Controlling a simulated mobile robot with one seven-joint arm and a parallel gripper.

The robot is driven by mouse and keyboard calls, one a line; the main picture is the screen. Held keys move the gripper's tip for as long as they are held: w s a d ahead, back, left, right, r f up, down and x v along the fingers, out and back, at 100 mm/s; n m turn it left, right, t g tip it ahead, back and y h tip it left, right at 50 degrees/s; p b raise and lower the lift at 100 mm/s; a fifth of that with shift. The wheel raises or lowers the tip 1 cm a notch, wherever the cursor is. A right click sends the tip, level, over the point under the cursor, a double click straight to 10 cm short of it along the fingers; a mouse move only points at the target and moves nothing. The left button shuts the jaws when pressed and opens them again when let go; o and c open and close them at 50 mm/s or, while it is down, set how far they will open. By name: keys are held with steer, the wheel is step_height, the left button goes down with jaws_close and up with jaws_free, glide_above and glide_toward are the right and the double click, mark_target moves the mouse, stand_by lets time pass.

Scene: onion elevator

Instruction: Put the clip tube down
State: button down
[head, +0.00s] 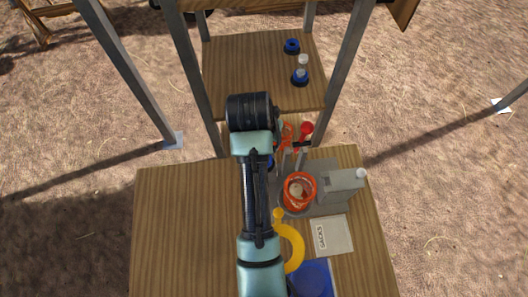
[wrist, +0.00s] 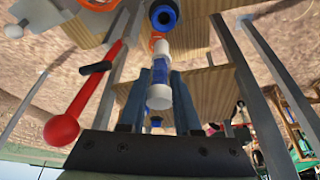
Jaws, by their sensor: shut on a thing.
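In the wrist view, my gripper (wrist: 160,88) is shut on the clip tube (wrist: 160,72), a slim tube with a blue middle and white ends. One finger lies on each side of it. A black holder with a blue ring (wrist: 163,15) shows just beyond the tube's far end; I cannot tell whether they touch. In the head view my arm hides the gripper and most of what it holds. On the far wooden shelf (head: 240,70) stand an empty-looking blue-ringed holder (head: 292,46) and another blue holder (head: 300,79) with a clear, white-topped piece in it.
A red ball-ended lever (head: 306,128) stands close to the right of my gripper. A grey machine (head: 340,190) with an orange-red ring (head: 300,188), a yellow curved piece (head: 293,246) and a sacks card (head: 331,235) crowd the near table's right. Its left side (head: 180,225) is clear. Grey posts (head: 195,75) frame the shelf.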

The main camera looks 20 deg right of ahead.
step_height(320, 180, down, 9)
steer(key=shift+f+p, duration=0.15)
steer(key=shift+p, duration=0.45)
steer(key=shift+f, duration=0.1)
steer(key=shift+w+f, duration=0.1)
steer(key=shift+f, duration=0.15)
steer(key=c, duration=0.6)
jaws_free()
steer(key=shift+r, duration=0.1)
